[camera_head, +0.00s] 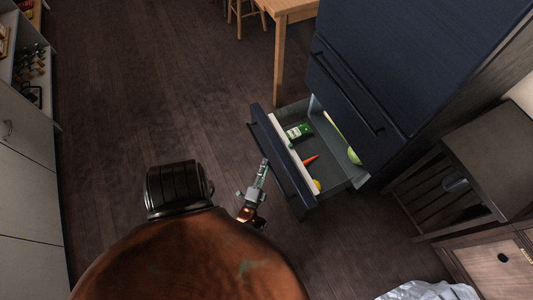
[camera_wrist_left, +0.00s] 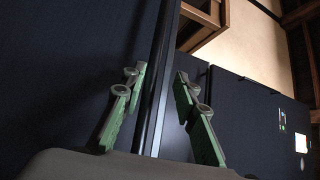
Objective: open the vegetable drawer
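The vegetable drawer (camera_head: 288,172) is at the bottom of a dark blue fridge (camera_head: 400,55) and stands pulled out, with its inside showing. It holds a green-and-white packet (camera_head: 298,131), an orange carrot (camera_head: 311,159), a yellow item (camera_head: 316,185) and a round green vegetable (camera_head: 354,156). My left gripper (camera_head: 264,166) is at the outer side of the drawer front. In the left wrist view its green fingers (camera_wrist_left: 160,95) are apart, one on each side of a long dark handle bar (camera_wrist_left: 158,75), with gaps visible. My right gripper is not in view.
Another closed front with a handle (camera_head: 347,90) is above the drawer. A wooden table (camera_head: 285,12) and stool stand behind. A dark slatted cabinet (camera_head: 470,170) is at the right, pale cabinets (camera_head: 25,165) at the left. The wooden floor between is clear.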

